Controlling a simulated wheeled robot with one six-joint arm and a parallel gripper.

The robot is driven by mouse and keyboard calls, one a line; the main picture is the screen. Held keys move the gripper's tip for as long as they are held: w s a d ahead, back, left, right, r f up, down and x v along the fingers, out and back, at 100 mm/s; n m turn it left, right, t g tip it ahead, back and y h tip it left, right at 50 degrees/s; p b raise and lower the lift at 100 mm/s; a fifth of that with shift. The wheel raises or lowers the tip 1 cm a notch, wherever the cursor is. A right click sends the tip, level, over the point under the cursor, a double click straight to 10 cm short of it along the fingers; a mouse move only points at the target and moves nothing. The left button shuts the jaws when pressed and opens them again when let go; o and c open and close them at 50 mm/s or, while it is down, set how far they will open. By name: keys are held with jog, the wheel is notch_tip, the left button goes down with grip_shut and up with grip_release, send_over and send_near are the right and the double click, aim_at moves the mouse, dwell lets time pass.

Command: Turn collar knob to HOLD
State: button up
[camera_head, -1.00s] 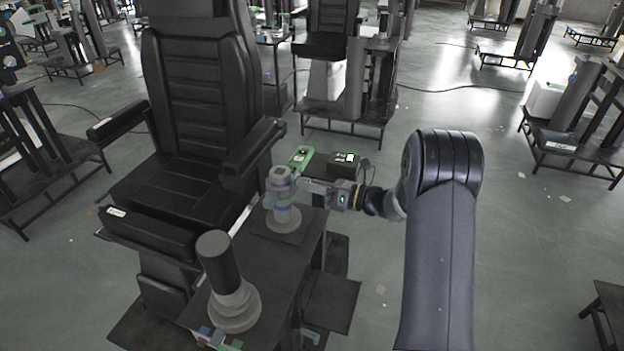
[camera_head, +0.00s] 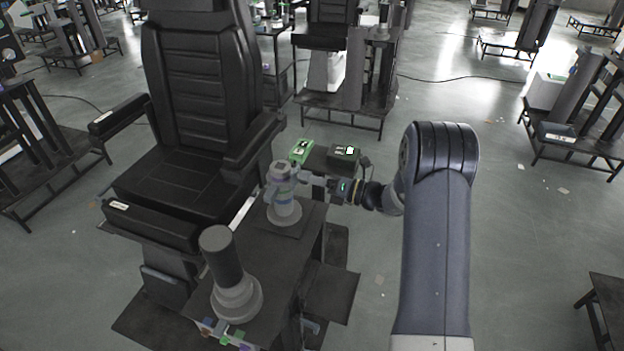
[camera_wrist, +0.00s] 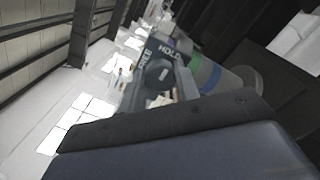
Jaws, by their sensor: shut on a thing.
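The collar knob (camera_wrist: 160,72) is dark with a short light mark, set on the collar near the HOLD label (camera_wrist: 170,47). A second label (camera_wrist: 143,58), partly hidden, seems to read DRIVE. Which label the mark points at is unclear. My gripper (camera_wrist: 160,85) is shut on the knob, its fingers on either side. In the head view my gripper (camera_head: 303,178) reaches from the right to the upper part of the grey lift column (camera_head: 284,208), which has a blue band. The knob itself is too small to make out there.
A black seat (camera_head: 185,180) stands left of the column. A second column with a dark top (camera_head: 222,258) is nearer. A green box (camera_head: 301,150) and a black box with a lit display (camera_head: 343,156) sit behind my gripper.

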jog(key=o, duration=1)
jog(key=shift+c, duration=0.2)
jog(key=b+v, duration=0.3)
jog(key=v, duration=0.8)
jog(key=shift+a, duration=0.1)
jog(key=p+x, duration=0.2)
jog(key=x, duration=0.8)
jog(key=shift+w+a+p, duration=0.2)
jog(key=shift+a+p, duration=0.1)
jog(key=shift+p, duration=0.05)
